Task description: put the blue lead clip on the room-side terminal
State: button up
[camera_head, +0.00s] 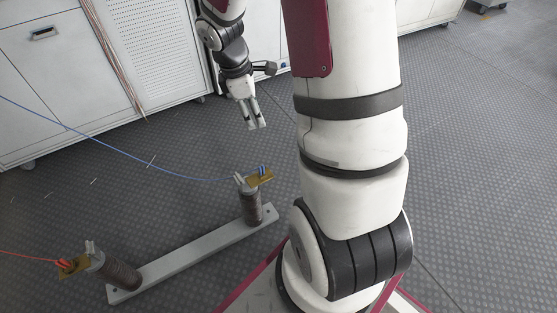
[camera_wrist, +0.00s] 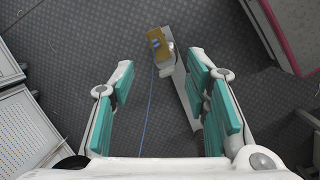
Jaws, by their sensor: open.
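The blue lead clip (camera_head: 263,169) sits at the brass plate (camera_head: 258,178) on top of the right-hand brown insulator (camera_head: 252,207). Its blue wire runs off to the upper left. In the wrist view the brass plate (camera_wrist: 158,48) shows beyond the fingers, with the blue clip (camera_wrist: 156,43) on it. My gripper (camera_head: 256,124) is up and behind that insulator, apart from it, pointing down. In the wrist view its teal-padded fingers (camera_wrist: 165,92) are wide apart with nothing between them. I cannot tell which terminal is the room-side one.
A red lead clip (camera_head: 66,264) is on the left insulator (camera_head: 121,275). Both insulators stand on a grey bar (camera_head: 190,250). White cabinets (camera_head: 55,75) with hanging copper-coloured wires line the back. Dark textured floor (camera_head: 150,185) between cabinets and bar is mostly clear.

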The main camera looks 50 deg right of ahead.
jog(key=s+a+r+m, duration=0.3)
jog(key=s+a+r, duration=0.15)
jog(key=r, duration=0.25)
jog(key=s+a+r+m, duration=0.2)
jog(key=s+a+r, duration=0.25)
jog(key=r, duration=0.25)
jog(key=s+a+r+m+y, duration=0.1)
jog(key=s+a, duration=0.3)
jog(key=s, duration=0.4)
jog(key=s+a+r+m+t+y, duration=0.1)
jog(key=s+a+r+m, duration=0.2)
jog(key=s, duration=0.6)
jog(key=a+m, duration=0.1)
jog(key=a, duration=0.1)
jog(key=shift+s+a+r+y, duration=0.15)
jog(key=shift+a+r+y, duration=0.1)
jog(key=shift+a+y, duration=0.05)
notch_tip(320, 180, up, 26)
jog(key=t+p, duration=0.3)
jog(key=p, duration=2.1)
jog(key=shift+d+t, duration=0.2)
jog(key=shift+t, duration=0.2)
